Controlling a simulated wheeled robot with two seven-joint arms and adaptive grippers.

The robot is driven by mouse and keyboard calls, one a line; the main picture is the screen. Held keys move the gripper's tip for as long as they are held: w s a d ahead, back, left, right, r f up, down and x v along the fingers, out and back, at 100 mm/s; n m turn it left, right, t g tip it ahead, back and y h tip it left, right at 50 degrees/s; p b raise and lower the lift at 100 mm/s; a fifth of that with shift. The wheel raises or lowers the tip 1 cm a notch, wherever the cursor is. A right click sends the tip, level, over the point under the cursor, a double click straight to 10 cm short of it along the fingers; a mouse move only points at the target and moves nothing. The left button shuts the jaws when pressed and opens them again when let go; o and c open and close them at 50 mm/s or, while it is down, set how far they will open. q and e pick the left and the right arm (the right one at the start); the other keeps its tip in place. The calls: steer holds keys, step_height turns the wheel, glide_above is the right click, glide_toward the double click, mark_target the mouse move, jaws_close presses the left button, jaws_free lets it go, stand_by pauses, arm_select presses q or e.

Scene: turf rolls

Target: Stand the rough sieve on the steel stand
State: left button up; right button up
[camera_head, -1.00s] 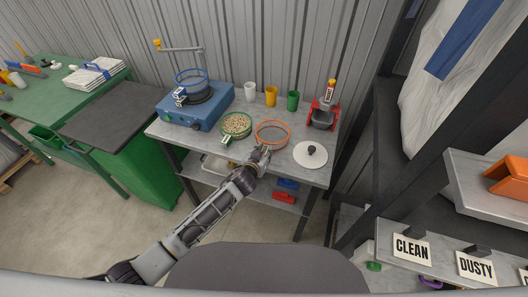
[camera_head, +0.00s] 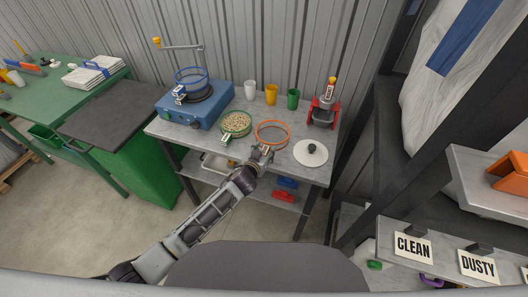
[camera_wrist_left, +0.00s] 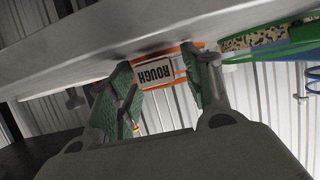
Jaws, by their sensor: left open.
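The rough sieve (camera_head: 287,130) is an orange ring lying on the grey bench right of its middle. Its white tag reading ROUGH (camera_wrist_left: 157,75) faces the bench's front edge in the left wrist view. My left gripper (camera_head: 264,151) is at the sieve's front side. In the left wrist view its green-padded fingers (camera_wrist_left: 158,68) are open, with the tag between them; I cannot tell whether they touch it. No plain steel stand can be made out for certain. My right gripper is not in view.
A green sieve of pale bits (camera_head: 236,123) lies left of the rough sieve, a white lid (camera_head: 312,157) right. Behind are white, yellow and green cups (camera_head: 271,95) and a red device (camera_head: 323,110). A blue machine (camera_head: 196,111) carries a blue sieve (camera_head: 191,75).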

arm_select(q)
steer(key=shift+r, duration=0.15)
steer(key=shift+r+p, duration=0.4)
steer(key=shift+s+r, duration=0.1)
steer(key=shift+r, duration=0.05)
steer(key=v, duration=1.1)
steer(key=shift+s+r+b, duration=0.15)
steer(key=shift+s+b, duration=0.2)
steer(key=shift+a, duration=0.15)
stand_by(0.4)
